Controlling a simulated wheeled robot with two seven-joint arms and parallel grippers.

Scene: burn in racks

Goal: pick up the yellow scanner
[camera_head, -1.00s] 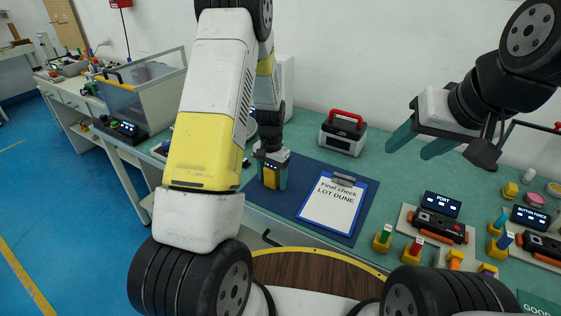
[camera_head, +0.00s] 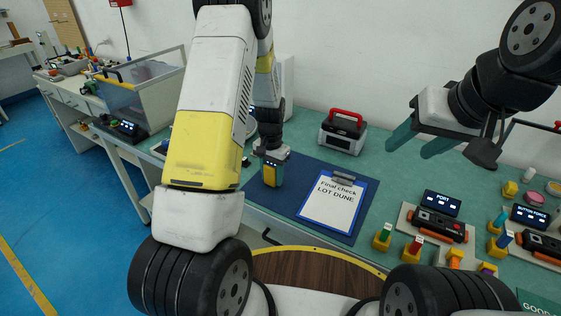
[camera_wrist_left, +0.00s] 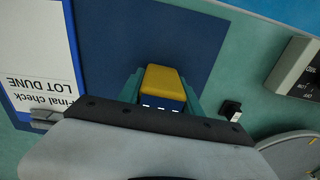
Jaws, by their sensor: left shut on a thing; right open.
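The yellow scanner (camera_head: 270,175) is between the fingers of my left gripper (camera_head: 271,170), over the dark blue mat (camera_head: 352,222). In the left wrist view the scanner (camera_wrist_left: 163,82) shows its yellow end and a dark face with small white marks, with a teal finger on each side. My left gripper (camera_wrist_left: 162,92) is shut on it. Whether the scanner's lower end touches the mat is hard to tell. My right gripper (camera_head: 420,142) is open and empty, above the bench at the right.
A clipboard (camera_head: 331,203) reading "Final check LOT DUNE" lies on the mat beside the scanner. A red-handled box (camera_head: 343,132) stands behind it. Devices with coloured plugs, such as the port tester (camera_head: 440,226), occupy the right of the bench. A clear bin (camera_head: 150,92) stands at left.

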